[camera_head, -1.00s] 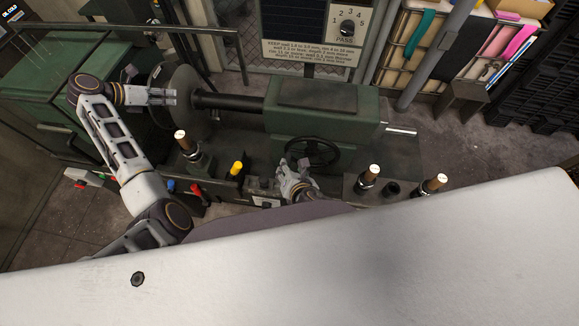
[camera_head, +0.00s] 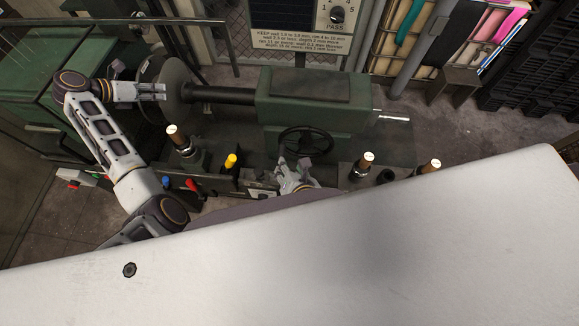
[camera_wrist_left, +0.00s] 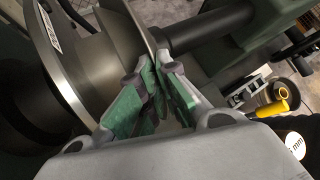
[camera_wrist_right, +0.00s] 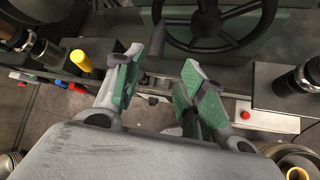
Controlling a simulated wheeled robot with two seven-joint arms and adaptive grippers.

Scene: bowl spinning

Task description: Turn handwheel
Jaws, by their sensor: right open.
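The black spoked handwheel (camera_head: 307,142) is on the front of the green machine housing, right of centre. It also shows at the top of the right wrist view (camera_wrist_right: 208,22). My right gripper (camera_head: 294,162) is just in front of and below the wheel, fingers toward it. In the right wrist view (camera_wrist_right: 162,62) its green pads are apart with nothing between them. My left gripper (camera_head: 158,91) is at the grey disc (camera_head: 173,88). In the left wrist view (camera_wrist_left: 158,78) its pads are close together at the disc's edge; whether they touch it is unclear.
Wooden-topped levers (camera_head: 363,165) stand right of my right gripper, and another (camera_head: 178,137) stands left. A yellow knob (camera_head: 231,160) and a red lever (camera_head: 192,186) are between the arms. A dark shaft (camera_head: 220,94) joins disc and housing. A white surface (camera_head: 350,250) fills the foreground.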

